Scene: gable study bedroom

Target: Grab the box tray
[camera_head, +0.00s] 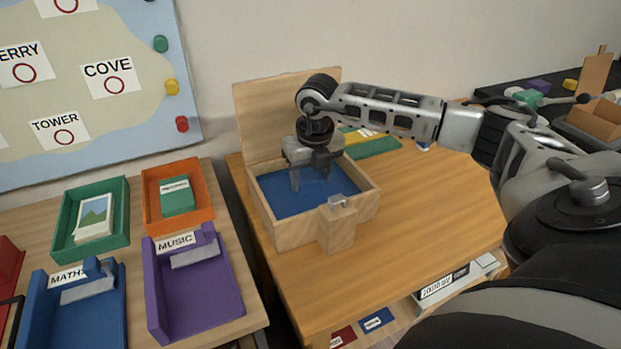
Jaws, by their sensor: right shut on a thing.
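An open wooden box (280,236) stands on the wooden desk, with its lid (257,106) raised at the back and a block with a small metal catch (338,222) on its front. The blue box tray (283,204) lies inside it, level and below the rim. My right gripper (311,182) reaches down into the box from above and is shut on the tray. The exact place of contact is hard to make out. My left gripper is not in view.
A green item (375,148) lies behind the box. The desk to the right (420,215) is clear. On the left stand green (120,245), orange (205,217), blue (108,318) and purple (234,300) trays. A map board (130,135) hangs behind.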

